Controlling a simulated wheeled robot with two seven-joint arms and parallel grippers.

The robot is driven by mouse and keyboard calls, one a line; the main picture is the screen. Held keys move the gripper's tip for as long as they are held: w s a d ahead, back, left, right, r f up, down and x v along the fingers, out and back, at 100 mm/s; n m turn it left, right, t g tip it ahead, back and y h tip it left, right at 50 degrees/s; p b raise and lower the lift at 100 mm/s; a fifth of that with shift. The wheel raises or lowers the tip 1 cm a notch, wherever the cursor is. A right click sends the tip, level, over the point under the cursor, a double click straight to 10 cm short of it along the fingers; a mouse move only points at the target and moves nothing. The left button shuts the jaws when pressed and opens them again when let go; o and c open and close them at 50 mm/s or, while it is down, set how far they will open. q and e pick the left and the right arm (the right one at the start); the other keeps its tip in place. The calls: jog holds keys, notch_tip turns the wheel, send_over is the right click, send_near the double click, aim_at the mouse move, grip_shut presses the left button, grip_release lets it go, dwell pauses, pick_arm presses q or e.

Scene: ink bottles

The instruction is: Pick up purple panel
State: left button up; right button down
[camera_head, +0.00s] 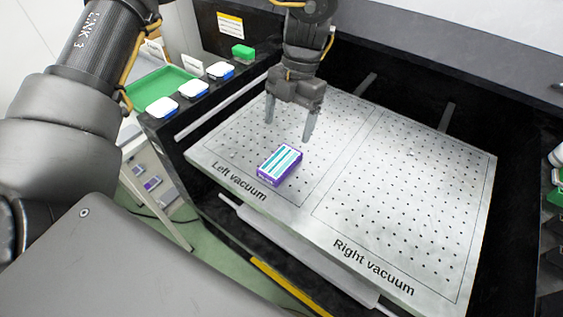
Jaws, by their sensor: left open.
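The purple panel (279,165) is a small purple block with a white and teal striped top. It lies on the left vacuum area of the perforated metal plate (400,190), near the "Left vacuum" label. My left gripper (289,128) points down over the plate, above and slightly beyond the panel. Its two fingers are apart, with nothing between them. The panel is fully visible and apart from the fingers. My right gripper is not in view.
A green tray (161,90) stands at the left. Several white-topped blue-and-black items (193,89) line the machine's left ledge, with a green block (243,51) farther back. Dark machine walls enclose the plate's sides and back. The right vacuum area is clear.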

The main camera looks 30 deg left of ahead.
aim_at(280, 161)
pick_arm(q)
jog(key=x, duration=0.4)
jog(key=shift+w, duration=0.15)
jog(key=shift+f, duration=0.25)
jog(key=x, duration=0.2)
jog(key=p+x, duration=0.1)
jog(key=shift+s+f, duration=0.25)
jog(key=shift+s, duration=0.1)
jog(key=shift+a+f, duration=0.1)
jog(key=shift+f, duration=0.3)
jog(key=shift+s+f, duration=0.15)
jog(key=shift+f, duration=0.1)
jog(key=c, duration=1)
jog(key=shift+c, duration=0.4)
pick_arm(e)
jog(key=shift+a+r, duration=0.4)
pick_arm(q)
jog(key=shift+r, duration=0.15)
